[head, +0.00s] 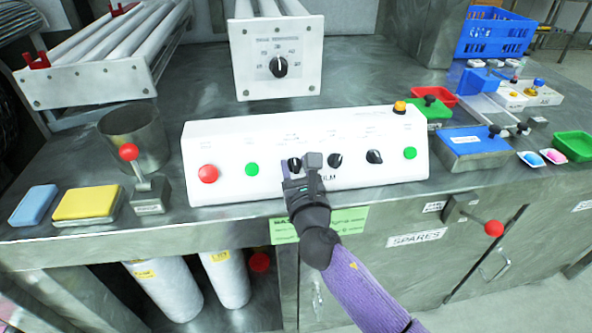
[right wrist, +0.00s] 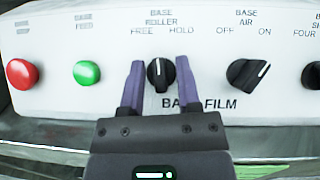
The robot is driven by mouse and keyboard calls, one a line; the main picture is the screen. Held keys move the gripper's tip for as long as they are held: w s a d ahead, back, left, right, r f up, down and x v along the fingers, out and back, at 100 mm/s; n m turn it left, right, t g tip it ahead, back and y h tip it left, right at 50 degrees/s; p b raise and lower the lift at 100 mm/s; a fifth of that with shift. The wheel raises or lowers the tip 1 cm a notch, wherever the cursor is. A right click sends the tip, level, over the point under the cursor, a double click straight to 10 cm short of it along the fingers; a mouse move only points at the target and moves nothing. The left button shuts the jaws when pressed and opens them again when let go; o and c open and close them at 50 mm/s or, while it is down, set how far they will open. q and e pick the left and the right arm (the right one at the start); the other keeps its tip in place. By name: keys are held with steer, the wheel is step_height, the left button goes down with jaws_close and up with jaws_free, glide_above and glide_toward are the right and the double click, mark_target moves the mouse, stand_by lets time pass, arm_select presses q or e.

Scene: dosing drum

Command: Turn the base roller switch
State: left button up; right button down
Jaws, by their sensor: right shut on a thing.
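The base roller switch is a black knob (right wrist: 158,76) on the white control panel (head: 225,135), under the label BASE ROLLER with FREE to the left and HOLD to the right. Its white mark points about straight up, between the two words. It also shows in the head view (head: 294,163), partly behind my gripper. My right gripper (right wrist: 160,84) has one purple finger on each side of the knob and is shut on it. It comes to the panel from the front in the head view (head: 294,172). My left gripper is not in view.
The base air knob (right wrist: 250,74) is close to the right of my right finger. A green button (right wrist: 87,72) and a red button (right wrist: 21,74) are to the left. A red-knobbed lever (head: 129,153) and a metal pot (head: 140,140) stand left of the panel.

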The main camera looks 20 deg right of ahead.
steer(key=m+h, duration=0.1)
steer(key=m, duration=0.1)
steer(key=m+g+h, duration=0.1)
steer(key=m+h, duration=0.1)
steer(key=m, duration=0.1)
steer(key=shift+a+f+h+b, duration=0.1)
steer(key=shift+h+b, duration=0.2)
steer(key=shift+b, duration=0.05)
steer(key=m+g+h, duration=0.1)
steer(key=m+h, duration=0.1)
steer(key=m, duration=0.1)
steer(key=shift+m, duration=0.4)
steer(key=shift+m+g+h, duration=0.3)
steer(key=shift+m+g, duration=0.1)
steer(key=shift+m, duration=0.2)
steer(key=c, duration=0.7)
jaws_free()
steer(key=shift+c, duration=0.2)
steer(key=shift+o, duration=0.4)
